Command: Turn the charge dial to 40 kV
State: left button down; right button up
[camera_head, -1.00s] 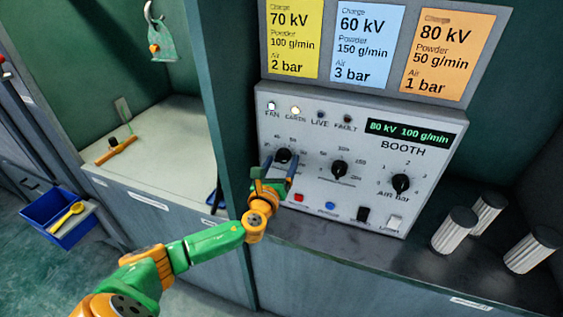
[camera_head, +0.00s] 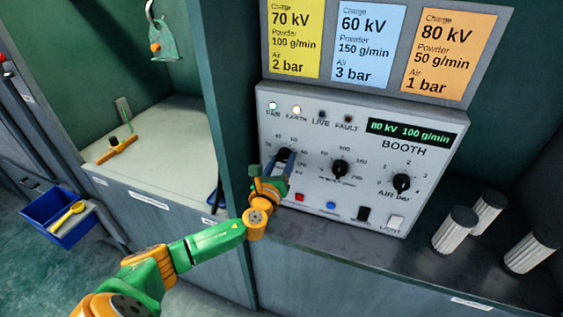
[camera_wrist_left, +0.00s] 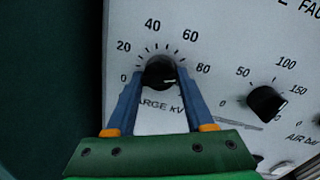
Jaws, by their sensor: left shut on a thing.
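The charge dial (camera_head: 285,153) is a black knob at the left of the grey booth control panel (camera_head: 310,185). In the left wrist view the dial (camera_wrist_left: 160,72) sits under a scale marked from 0 to 80. My left gripper (camera_head: 278,161) is at the dial, and its blue fingers (camera_wrist_left: 160,78) are shut on the knob from both sides. The knob's pointer is hard to make out. The green display (camera_head: 409,132) reads 80 kV 100 g/min. My right gripper is not in view.
The powder dial (camera_head: 340,168) and air dial (camera_head: 401,183) are to the right. Below are a red button (camera_head: 299,197), a blue button (camera_head: 330,205) and switches. Setting cards (camera_head: 368,45) hang above. Several ribbed cylinders (camera_head: 454,231) stand on the counter at right.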

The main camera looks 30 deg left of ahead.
pick_arm(q)
jog(key=n, duration=0.8)
jog(key=shift+r+n+g+h, duration=0.15)
jog(key=shift+n+g+h, duration=0.15)
jog(key=n, duration=0.4)
jog(key=shift+r+h, duration=0.1)
jog(key=shift+h, duration=0.2)
jog(key=shift+r+n+h, duration=0.15)
jog(key=shift+n+h, duration=0.15)
jog(key=shift+n, duration=1.9)
jog(key=shift+c, duration=1.5)
grip_release()
